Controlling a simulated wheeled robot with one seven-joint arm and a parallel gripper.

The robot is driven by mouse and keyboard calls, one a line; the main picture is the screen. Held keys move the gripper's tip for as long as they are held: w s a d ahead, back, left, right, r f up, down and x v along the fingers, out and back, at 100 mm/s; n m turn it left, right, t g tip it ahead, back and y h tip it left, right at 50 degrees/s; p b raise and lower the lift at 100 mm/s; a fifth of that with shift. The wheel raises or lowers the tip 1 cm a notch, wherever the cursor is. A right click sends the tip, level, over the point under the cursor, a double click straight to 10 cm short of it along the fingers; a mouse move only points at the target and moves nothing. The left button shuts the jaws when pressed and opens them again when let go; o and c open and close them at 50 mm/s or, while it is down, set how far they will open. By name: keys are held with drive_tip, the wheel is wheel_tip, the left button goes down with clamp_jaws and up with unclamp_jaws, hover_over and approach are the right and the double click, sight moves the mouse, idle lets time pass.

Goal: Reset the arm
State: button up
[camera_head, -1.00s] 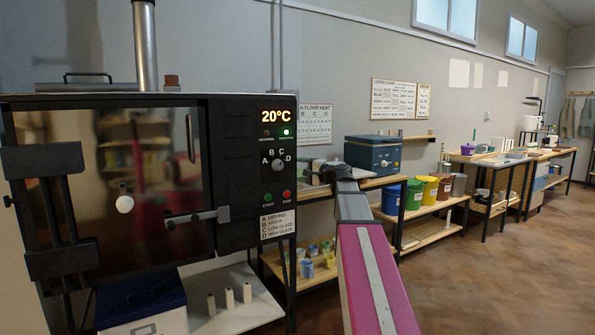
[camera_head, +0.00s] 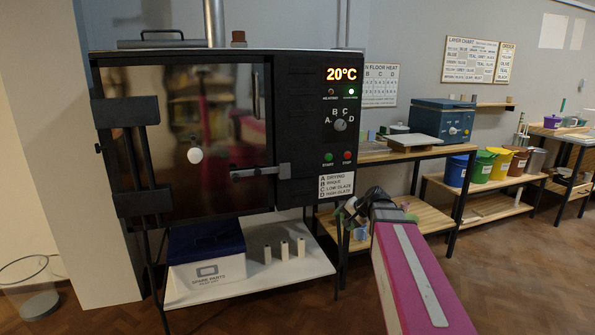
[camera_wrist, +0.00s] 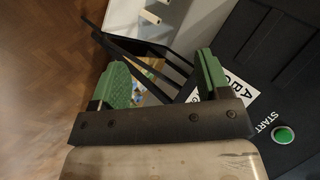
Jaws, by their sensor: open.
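My arm, pink with a grey stripe, reaches up from the bottom right in the head view. My gripper (camera_head: 352,207) is at its far end, in front of the low shelf and just right of the kiln's lower right corner. In the wrist view my gripper (camera_wrist: 160,80) shows two green finger pads standing wide apart, with nothing held between them. The black kiln (camera_head: 290,130) is close by. Its label and green start button (camera_wrist: 284,134) show at the right of the wrist view.
The kiln stand's lower shelf (camera_head: 250,285) holds a blue-lidded spare parts box (camera_head: 207,255) and several white posts. A shelf unit with a blue box (camera_head: 442,121) stands right of the kiln. Coloured buckets (camera_head: 480,167) are further right. The wooden floor (camera_head: 520,270) at right is clear.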

drive_tip(key=s+f+n+g+h, duration=0.5)
drive_tip(key=s+f+g+h, duration=0.1)
drive_tip(key=s+f, duration=1.2)
drive_tip(key=shift+s+d+f+h, duration=0.3)
drive_tip(key=shift+d+f, duration=0.05)
idle(0.4)
